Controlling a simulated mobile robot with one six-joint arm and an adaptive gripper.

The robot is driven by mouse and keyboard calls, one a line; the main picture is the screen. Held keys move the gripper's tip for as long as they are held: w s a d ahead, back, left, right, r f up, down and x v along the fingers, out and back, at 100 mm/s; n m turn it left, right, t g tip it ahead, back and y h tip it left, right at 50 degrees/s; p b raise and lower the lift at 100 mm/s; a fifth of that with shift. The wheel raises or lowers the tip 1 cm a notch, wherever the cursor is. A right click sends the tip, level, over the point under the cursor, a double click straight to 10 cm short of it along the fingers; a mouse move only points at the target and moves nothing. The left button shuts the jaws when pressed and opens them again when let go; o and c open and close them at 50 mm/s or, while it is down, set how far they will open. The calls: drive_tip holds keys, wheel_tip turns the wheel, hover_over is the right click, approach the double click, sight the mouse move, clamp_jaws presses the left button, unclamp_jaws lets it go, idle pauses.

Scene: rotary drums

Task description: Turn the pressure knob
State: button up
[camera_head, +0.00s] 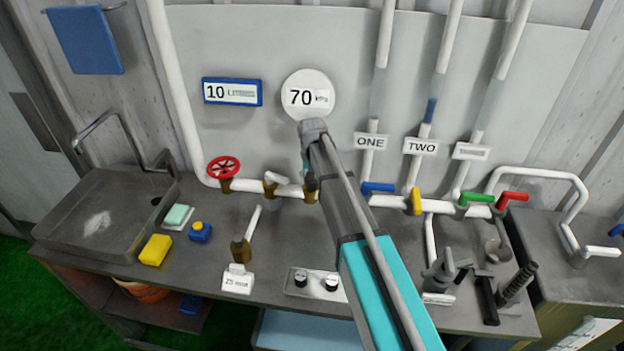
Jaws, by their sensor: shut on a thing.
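The round white gauge (300,84) on the wall panel reads 70, with a small unit that looks like kPa. My arm reaches up from the bottom right, and its grey wrist covers the area just below the gauge. My gripper (308,174) is mostly hidden behind the arm, low at the white pipe. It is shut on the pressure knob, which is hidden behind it. A brass fitting (311,195) shows on the pipe just below the gripper. The knob's turn angle cannot be seen.
A red valve wheel (223,167) and a white-handled tap (270,183) stand to the left on the same pipe. Blue (378,188), yellow (415,202), green (475,198) and red (512,196) valve handles lie to the right. A control box with two knobs (316,284) sits on the bench.

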drive_tip(key=shift+n, duration=0.5)
drive_tip(key=o, duration=1.1)
drive_tip(key=shift+m, duration=0.4)
drive_tip(key=m, duration=0.6)
drive_tip(key=shift+r+m+p, duration=0.3)
drive_tip(key=shift+m+p, duration=0.05)
drive_tip(key=shift+m, duration=0.05)
wheel_tip(320, 180, up, 13)
drive_tip(key=p, duration=1.3)
drive_tip(key=shift+r, duration=0.1)
